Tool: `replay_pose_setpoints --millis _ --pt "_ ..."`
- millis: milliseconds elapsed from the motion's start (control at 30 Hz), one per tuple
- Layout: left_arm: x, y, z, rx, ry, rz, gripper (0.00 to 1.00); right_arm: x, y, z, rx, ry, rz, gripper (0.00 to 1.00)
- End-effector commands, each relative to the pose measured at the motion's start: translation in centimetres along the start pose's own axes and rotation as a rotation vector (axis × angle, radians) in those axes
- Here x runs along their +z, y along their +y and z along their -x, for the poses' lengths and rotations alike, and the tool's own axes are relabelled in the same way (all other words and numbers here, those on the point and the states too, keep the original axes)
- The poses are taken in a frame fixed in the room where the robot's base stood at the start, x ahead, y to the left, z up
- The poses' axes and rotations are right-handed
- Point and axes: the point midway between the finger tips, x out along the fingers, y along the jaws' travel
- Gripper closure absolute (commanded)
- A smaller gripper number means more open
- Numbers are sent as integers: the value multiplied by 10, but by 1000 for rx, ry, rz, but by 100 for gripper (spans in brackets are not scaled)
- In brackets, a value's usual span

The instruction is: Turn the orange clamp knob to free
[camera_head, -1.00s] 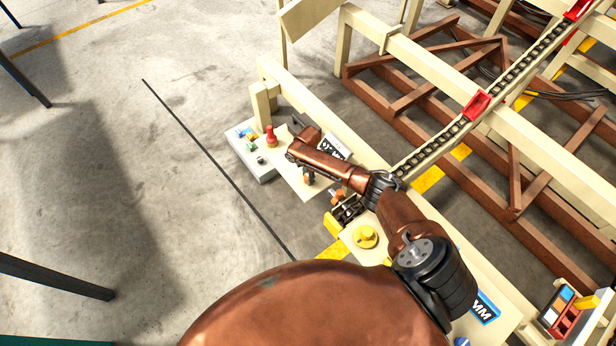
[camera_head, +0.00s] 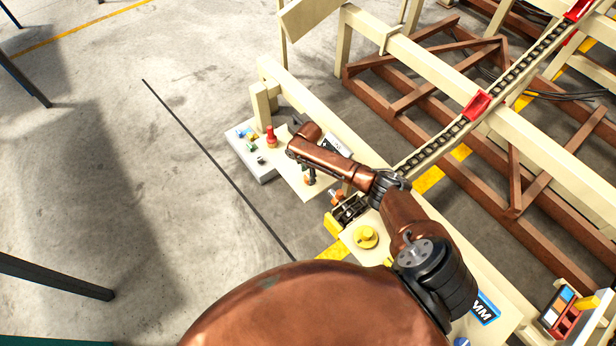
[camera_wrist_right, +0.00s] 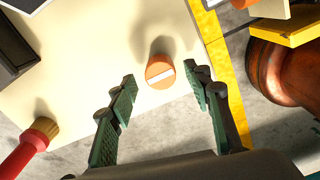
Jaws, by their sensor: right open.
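The orange clamp knob (camera_wrist_right: 160,72) is round with a white bar across its face, and it stands on a cream plate (camera_wrist_right: 100,70). In the right wrist view it sits between and slightly beyond the tips of my right gripper (camera_wrist_right: 160,82). The two fingers are apart, one on each side, with a gap to the knob. In the head view the knob (camera_head: 309,181) is a small orange spot near the plate's corner, partly hidden by my dark right gripper (camera_head: 311,172). My left gripper is not in view.
A red handle (camera_wrist_right: 22,150) with a brass collar stands left of the knob; it also shows in the head view (camera_head: 271,137). A yellow knob (camera_head: 366,237) and a dark clamp mechanism (camera_head: 348,211) lie nearer along the bench. A chain conveyor (camera_head: 450,132) runs behind.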

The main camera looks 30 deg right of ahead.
Motion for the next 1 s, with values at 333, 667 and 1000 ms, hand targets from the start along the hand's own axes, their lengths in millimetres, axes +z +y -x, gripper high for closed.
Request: replay_pose_setpoints --millis 333,667,1000 --pt "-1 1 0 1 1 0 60 0 0 71 3 -1 2 54" --pt "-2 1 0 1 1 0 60 0 0 96 -1 0 1 54" --pt "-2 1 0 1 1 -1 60 0 0 96 0 0 1 54"
